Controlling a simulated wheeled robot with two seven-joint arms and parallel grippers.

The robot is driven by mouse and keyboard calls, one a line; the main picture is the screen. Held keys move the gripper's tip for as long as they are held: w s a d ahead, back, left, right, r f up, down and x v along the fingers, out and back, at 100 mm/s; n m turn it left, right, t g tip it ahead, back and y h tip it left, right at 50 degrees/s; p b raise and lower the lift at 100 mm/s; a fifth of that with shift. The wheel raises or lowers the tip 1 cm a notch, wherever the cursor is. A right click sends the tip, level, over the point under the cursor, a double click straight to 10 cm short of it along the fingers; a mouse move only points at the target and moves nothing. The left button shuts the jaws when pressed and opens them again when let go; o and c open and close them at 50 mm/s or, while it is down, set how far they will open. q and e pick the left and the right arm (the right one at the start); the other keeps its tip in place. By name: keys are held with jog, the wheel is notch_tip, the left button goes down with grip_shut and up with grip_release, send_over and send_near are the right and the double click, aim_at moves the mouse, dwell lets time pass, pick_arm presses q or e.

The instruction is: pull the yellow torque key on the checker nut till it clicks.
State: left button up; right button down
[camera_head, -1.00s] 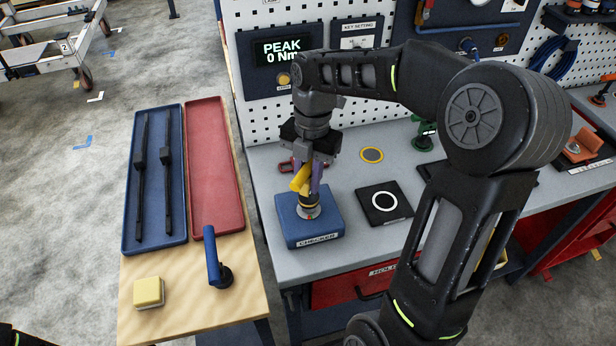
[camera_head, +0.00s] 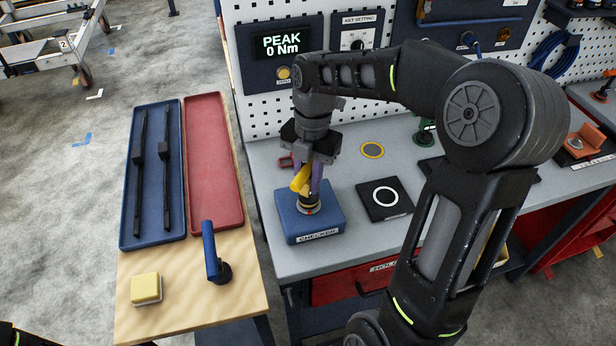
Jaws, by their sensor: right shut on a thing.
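The yellow torque key (camera_head: 299,181) stands on the nut (camera_head: 309,207) on top of the blue checker block (camera_head: 326,222), whose front label reads CHECKER. My right gripper (camera_head: 311,172) points down over the block and is shut on the yellow key. Its fingers and wrist hide part of the key. The display (camera_head: 277,45) on the pegboard reads PEAK 0 Nm. My left gripper does not show.
A black pad with a white ring (camera_head: 385,199) lies right of the checker.

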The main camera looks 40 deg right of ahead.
aim_at(306, 165)
jog(key=shift+f, duration=0.45)
jog(key=m+b, duration=0.1)
jog(key=m, duration=0.4)
jog(key=shift+w+t, duration=0.1)
jog(key=shift+t, duration=0.2)
jog(key=m, duration=0.3)
jog(key=shift+b, duration=0.4)
jog(key=shift+r+p, duration=2.85)
jog(key=shift+r, duration=1)
